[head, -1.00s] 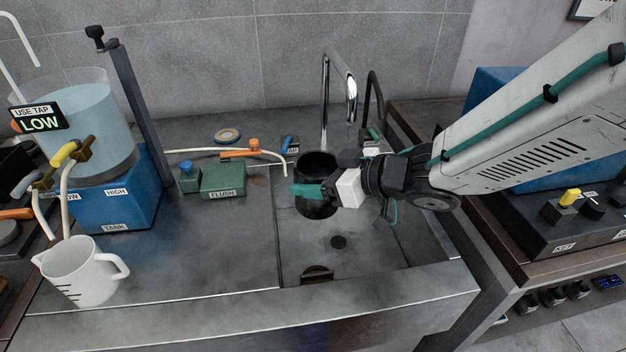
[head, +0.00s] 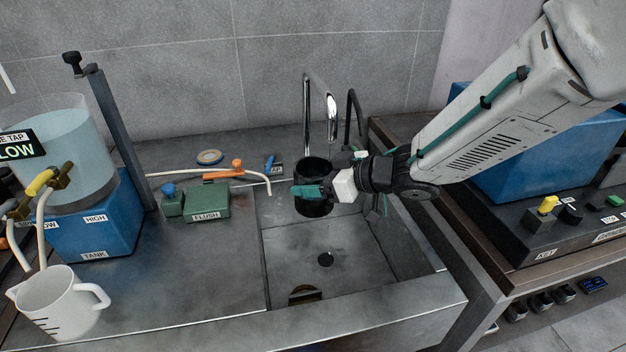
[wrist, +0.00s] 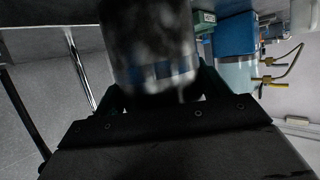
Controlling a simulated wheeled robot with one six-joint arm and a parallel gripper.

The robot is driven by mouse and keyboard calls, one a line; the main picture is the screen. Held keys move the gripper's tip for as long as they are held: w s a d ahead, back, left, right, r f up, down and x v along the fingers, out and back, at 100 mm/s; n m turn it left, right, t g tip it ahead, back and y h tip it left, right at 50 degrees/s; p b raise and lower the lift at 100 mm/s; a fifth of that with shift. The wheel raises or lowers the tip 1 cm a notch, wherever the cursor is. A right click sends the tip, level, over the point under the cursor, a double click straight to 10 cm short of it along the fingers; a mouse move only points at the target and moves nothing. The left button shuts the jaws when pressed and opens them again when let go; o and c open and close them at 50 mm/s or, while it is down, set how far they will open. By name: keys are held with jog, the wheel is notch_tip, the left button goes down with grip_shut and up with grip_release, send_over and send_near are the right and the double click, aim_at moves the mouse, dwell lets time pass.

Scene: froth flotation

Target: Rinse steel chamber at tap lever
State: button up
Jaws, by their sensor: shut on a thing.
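A dark steel chamber (head: 314,208), open at the top, is held upright under the chrome tap spout (head: 331,108) at the back of the sink. My gripper (head: 312,192) is shut on its side, with teal fingers around it. In the wrist view the chamber (wrist: 150,45) fills the upper middle between the fingers, shiny with a bluish band. A small blue lever (head: 269,162) with a partly hidden label stands behind the sink's left back corner; I take it for the tap lever. I cannot tell whether water runs from the spout.
The sink basin (head: 350,265) has a drain and a slot in its front. A black hose pipe (head: 352,110) rises beside the tap.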

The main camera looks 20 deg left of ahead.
jog(key=shift+w, duration=0.1)
dwell(0.6)
jog(key=shift+d+r, duration=0.1)
jog(key=shift+d, duration=0.45)
jog(key=shift+a, duration=0.2)
jog(key=shift+a, duration=0.4)
jog(key=shift+d, duration=0.2)
jog(key=shift+d, duration=0.4)
jog(key=shift+s, duration=4.05)
